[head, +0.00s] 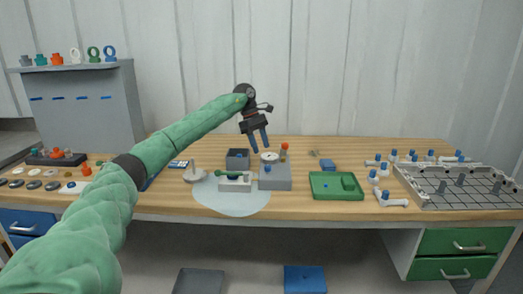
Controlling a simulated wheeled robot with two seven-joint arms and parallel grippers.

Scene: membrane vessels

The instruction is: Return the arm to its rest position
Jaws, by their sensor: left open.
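My left arm, in a green sleeve, reaches in from the lower left across the head view. Its gripper (257,142) is open and empty, with two blue fingers pointing down above the middle of the workbench (400,222). Below the fingertips are a grey block (275,183) with a round white dial-like part (269,157) on top, and a dark grey open box (238,159). I cannot tell how far the fingertips are from the dial-like part. My right gripper is not in view.
A green tray (322,190) and a wire rack (470,200) with white and blue fittings are to the right. A grey panel with a shelf (75,68) stands at the back left. Bins (305,279) lie on the floor.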

